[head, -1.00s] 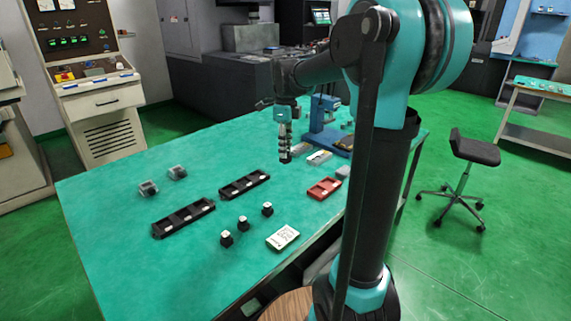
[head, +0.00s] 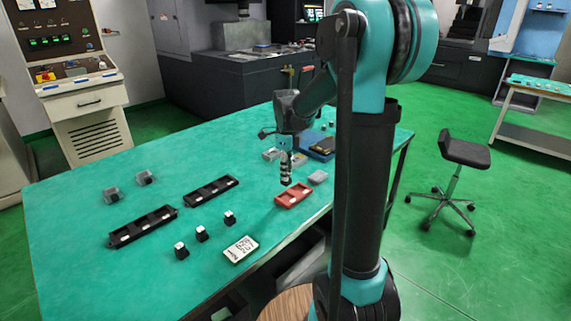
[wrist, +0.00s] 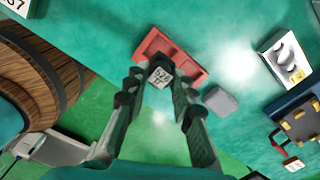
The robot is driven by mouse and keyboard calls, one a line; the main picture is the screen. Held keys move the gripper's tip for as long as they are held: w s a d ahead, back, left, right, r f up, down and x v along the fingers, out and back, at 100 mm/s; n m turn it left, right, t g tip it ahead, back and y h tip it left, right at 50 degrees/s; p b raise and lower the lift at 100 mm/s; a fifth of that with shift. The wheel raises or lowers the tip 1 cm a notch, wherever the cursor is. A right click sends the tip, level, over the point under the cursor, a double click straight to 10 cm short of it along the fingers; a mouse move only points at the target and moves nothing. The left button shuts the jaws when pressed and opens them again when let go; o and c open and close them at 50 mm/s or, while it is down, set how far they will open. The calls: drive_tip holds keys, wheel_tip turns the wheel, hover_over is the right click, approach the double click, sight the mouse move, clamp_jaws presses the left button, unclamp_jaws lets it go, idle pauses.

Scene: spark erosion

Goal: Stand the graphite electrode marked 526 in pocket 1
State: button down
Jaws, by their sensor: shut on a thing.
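My gripper (head: 286,182) is shut on a small dark block with a white marked top (wrist: 160,76). The mark appears to begin with 526, so it looks like the graphite electrode. In the wrist view the block sits between the fingertips, in front of a red tray (wrist: 150,44); whether it touches the tray cannot be told. In the head view the gripper is just behind the red tray (head: 294,196). Two black pocketed trays (head: 143,227) (head: 211,190) lie to the left. Pocket numbers are not readable.
Three black blocks with white tops (head: 201,235) stand near a white card (head: 240,249). A grey block (head: 318,177) is beside the red tray, with a blue-based device (head: 322,148) behind. The left front table is clear.

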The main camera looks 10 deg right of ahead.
drive_tip(key=shift+f, duration=3.35)
drive_tip(key=shift+f, duration=0.2)
drive_tip(key=c, duration=1.2)
unclamp_jaws()
wheel_tip(320, 180, up, 12)
drive_tip(key=shift+s, duration=0.1)
drive_tip(key=s+d+f+n+t, duration=0.2)
drive_tip(key=s+f+n, duration=0.4)
drive_tip(key=s+n, duration=0.5)
drive_tip(key=s+d+f+n+t, duration=0.2)
drive_tip(key=s+f+n, duration=0.5)
drive_tip(key=s+n, duration=0.3)
drive_tip(key=shift+s+f+n, duration=0.2)
drive_tip(key=shift+s+n, duration=0.2)
drive_tip(key=shift+n, duration=0.8)
